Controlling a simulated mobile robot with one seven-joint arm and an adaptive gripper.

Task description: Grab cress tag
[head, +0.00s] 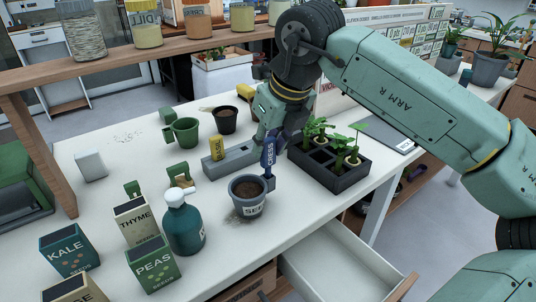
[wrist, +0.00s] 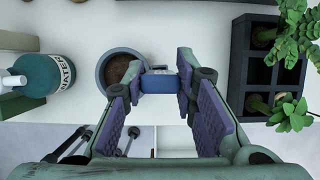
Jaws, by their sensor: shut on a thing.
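The cress tag (head: 268,158) is a blue upright label with "CRESS" in white letters. It stands at the right rim of the grey soil-filled pot (head: 247,207); I cannot tell whether its lower end touches the pot. My gripper (head: 276,138) is shut on the tag. In the wrist view, the tag (wrist: 160,83) shows as a blue bar between the fingertips of my gripper (wrist: 163,80), beside the pot (wrist: 108,72). The yellow basil tag (head: 217,148) stands in a grey holder block (head: 236,160) just left of my gripper.
A black seedling tray (head: 335,181) with plants is close on the right. A teal water bottle (head: 183,225) and seed boxes (head: 153,265) stand front left. A green pot (head: 186,132) and a dark pot (head: 226,120) stand behind. An open drawer (head: 340,255) juts out below.

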